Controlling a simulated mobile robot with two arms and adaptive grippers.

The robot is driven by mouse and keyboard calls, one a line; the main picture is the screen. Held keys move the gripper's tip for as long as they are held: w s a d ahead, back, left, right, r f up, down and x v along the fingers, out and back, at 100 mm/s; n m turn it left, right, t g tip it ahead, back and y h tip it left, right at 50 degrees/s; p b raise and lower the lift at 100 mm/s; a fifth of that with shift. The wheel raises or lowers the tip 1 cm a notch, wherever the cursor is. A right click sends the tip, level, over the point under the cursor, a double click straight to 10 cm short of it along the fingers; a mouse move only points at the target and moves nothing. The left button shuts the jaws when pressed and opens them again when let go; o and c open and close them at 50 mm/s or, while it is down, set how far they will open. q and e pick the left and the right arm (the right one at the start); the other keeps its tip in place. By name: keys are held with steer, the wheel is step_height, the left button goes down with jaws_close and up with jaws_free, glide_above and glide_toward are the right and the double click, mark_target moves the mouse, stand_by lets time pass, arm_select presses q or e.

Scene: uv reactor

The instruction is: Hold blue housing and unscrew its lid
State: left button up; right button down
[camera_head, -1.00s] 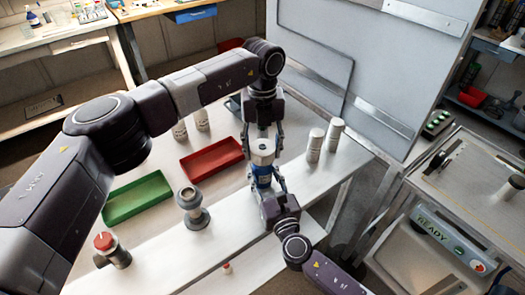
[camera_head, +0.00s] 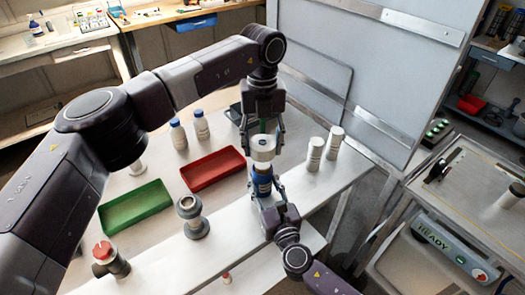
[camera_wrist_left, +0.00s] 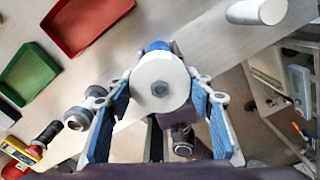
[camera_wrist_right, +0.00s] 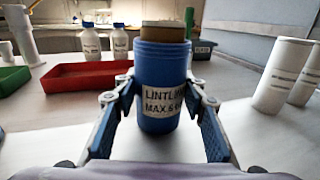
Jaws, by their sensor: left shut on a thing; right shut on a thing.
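The blue housing (camera_head: 262,182) is upright above the white table, with my right gripper (camera_head: 268,196) shut around its sides. In the right wrist view the housing (camera_wrist_right: 163,95) shows a ribbed upper part and a partly readable white label. A tan cylinder with a pale top (camera_wrist_right: 165,33) stands up out of its mouth. The white round lid (camera_head: 262,147) is above the housing, with my left gripper (camera_head: 263,132) shut on it from above. In the left wrist view the lid (camera_wrist_left: 160,85) has a hexagonal mark at its centre and hides most of the housing.
A red tray (camera_head: 213,182) and a green tray (camera_head: 135,222) lie to the left. Two white bottles (camera_head: 201,125) stand behind. Two white cylinders (camera_head: 315,155) stand close on the right. A grey stand (camera_head: 193,228) and a red-topped device (camera_head: 104,252) are at the front left.

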steer(key=c, duration=1.1)
jaws_free()
steer(key=shift+c, duration=0.2)
